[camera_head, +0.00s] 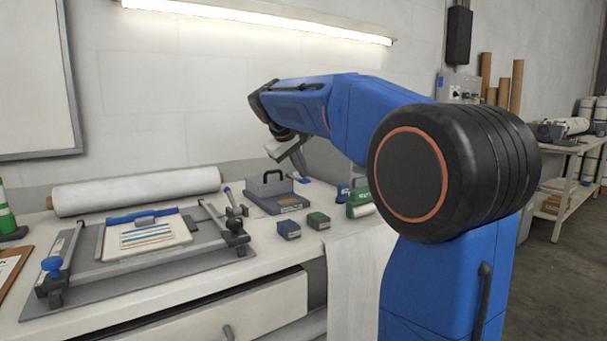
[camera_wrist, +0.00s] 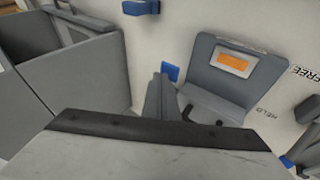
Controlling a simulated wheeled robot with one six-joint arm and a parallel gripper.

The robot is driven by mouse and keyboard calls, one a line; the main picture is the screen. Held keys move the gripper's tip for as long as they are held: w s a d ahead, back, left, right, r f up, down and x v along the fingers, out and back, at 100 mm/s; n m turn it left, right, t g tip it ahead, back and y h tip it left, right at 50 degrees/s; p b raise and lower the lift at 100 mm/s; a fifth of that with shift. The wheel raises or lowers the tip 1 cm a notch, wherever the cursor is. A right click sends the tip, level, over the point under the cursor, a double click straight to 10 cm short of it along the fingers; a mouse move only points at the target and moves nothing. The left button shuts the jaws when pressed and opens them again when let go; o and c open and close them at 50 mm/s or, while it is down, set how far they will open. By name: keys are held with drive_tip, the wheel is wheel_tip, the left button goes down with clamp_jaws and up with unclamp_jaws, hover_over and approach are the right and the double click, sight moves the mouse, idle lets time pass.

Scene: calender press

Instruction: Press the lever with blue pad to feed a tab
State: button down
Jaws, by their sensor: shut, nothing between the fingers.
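A small blue pad (camera_wrist: 170,72) shows in the wrist view beside a grey device with an orange label (camera_wrist: 230,64). The pad also appears as a small blue patch under my gripper in the head view (camera_head: 303,181). My gripper (camera_wrist: 160,98) is shut and empty, its grey fingers reaching toward the pad. In the head view my gripper (camera_head: 302,170) points down over the back of the bench. I cannot tell whether the fingertips touch the pad. The pale wrist housing hides the lower part of the wrist view, and the lever's arm cannot be made out clearly.
A grey box with a handle (camera_head: 272,193) stands just left of my gripper; its wall (camera_wrist: 85,75) fills the wrist view's left side. A press frame (camera_head: 140,262) lies at left.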

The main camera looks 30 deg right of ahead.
sight(300, 180)
drive_tip(key=shift+r, duration=0.15)
idle(0.4)
drive_tip(key=shift+w+r, duration=0.25)
drive_tip(key=shift+r, duration=0.55)
drive_tip(key=shift+w+r, duration=0.2)
drive_tip(key=shift+r, duration=0.55)
drive_tip(key=shift+w+r, duration=0.2)
drive_tip(key=shift+r, duration=0.6)
drive_tip(key=shift+w+r, duration=0.2)
drive_tip(key=shift+r, duration=0.65)
drive_tip(key=shift+w+r, duration=0.2)
drive_tip(key=shift+r, duration=0.6)
drive_tip(key=shift+s, duration=0.1)
